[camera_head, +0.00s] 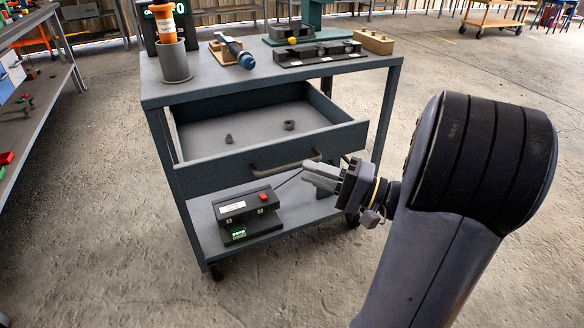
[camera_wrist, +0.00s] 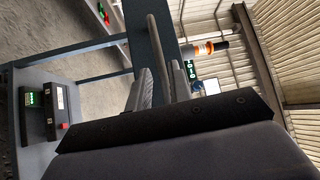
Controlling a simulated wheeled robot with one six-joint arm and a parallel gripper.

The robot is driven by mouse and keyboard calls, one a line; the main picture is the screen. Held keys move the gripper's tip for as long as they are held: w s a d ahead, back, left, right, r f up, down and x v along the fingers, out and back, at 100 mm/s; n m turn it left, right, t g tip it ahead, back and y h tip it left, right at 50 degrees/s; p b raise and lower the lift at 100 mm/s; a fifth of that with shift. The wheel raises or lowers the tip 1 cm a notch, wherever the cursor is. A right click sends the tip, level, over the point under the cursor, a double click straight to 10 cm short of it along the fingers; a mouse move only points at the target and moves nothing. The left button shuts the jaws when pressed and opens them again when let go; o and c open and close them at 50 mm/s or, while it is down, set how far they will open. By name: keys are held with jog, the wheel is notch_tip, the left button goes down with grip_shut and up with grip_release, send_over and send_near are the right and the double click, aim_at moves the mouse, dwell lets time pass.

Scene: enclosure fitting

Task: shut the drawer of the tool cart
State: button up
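The drawer (camera_head: 222,168) of the grey-blue tool cart (camera_head: 152,98) is pulled open, and its inside shows from above. A dark bar handle (camera_head: 285,168) runs across its front. My gripper (camera_head: 308,174) is at the right part of the handle, coming from the right. In the wrist view my gripper (camera_wrist: 161,68) has its two fingers apart, with the handle (camera_wrist: 157,45) passing between them. Some gap seems to show beside the bar, so the fingers do not look clamped on it. The drawer front (camera_wrist: 137,30) is just beyond the fingertips.
Two small dark parts (camera_head: 289,125) lie in the drawer. A black box with a red button (camera_head: 248,210) sits on the lower shelf. The cart top holds a cup with an orange-topped tool (camera_head: 175,62) and several fixtures. A shelf rack (camera_head: 45,95) stands at left; floor in front is clear.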

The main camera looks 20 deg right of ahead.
aim_at(292, 166)
jog(key=shift+b+x, duration=0.3)
jog(key=shift+x, duration=2.25)
jog(key=shift+c, duration=0.6)
grip_shut()
